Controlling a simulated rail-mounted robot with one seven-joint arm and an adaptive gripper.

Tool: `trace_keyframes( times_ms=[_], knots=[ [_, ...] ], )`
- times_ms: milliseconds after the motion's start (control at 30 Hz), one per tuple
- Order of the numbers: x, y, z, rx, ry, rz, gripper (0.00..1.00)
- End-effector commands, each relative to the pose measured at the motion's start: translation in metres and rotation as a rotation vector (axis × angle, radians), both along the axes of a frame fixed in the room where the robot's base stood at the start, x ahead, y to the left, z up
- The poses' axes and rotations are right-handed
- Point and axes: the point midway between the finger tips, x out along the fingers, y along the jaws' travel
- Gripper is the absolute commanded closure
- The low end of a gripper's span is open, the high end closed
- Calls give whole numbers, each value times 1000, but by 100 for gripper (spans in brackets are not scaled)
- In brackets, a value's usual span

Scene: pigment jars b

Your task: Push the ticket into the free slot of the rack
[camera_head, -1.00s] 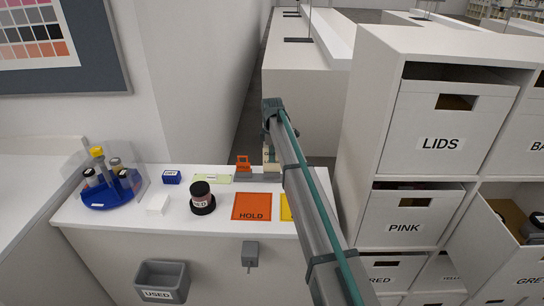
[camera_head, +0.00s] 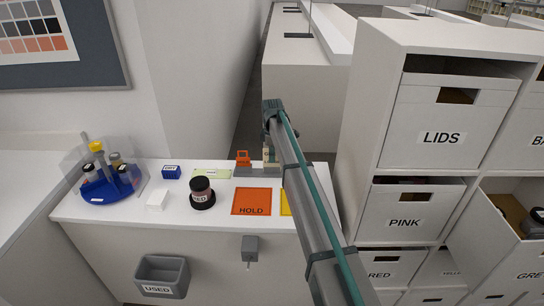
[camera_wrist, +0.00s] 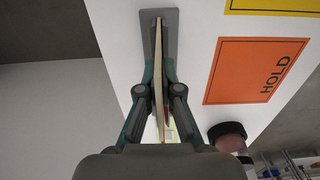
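The cream ticket (camera_wrist: 157,60) is seen edge-on in the wrist view, between the teal fingers of my gripper (camera_wrist: 158,72), which look shut on it. Its far end is at the grey rack (camera_wrist: 171,22); I cannot tell how deep it sits in the slot. In the head view, the ticket (camera_head: 271,157) stands upright at the right part of the rack (camera_head: 243,172), partly hidden by my arm. An orange ticket (camera_head: 243,157) stands in the rack to its left. My gripper is mostly hidden behind my arm in the head view.
An orange HOLD mat (camera_head: 252,200) and a yellow mat (camera_head: 286,205) lie in front of the rack. A shelf of bins (camera_head: 437,125) is close on the right.

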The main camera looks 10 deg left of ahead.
Motion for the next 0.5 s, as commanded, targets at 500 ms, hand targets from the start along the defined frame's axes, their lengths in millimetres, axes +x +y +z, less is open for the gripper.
trace_keyframes(
  times_ms=[500],
  knots=[
    [0, 0, -1, 0, 0, 0, 70]
  ],
)
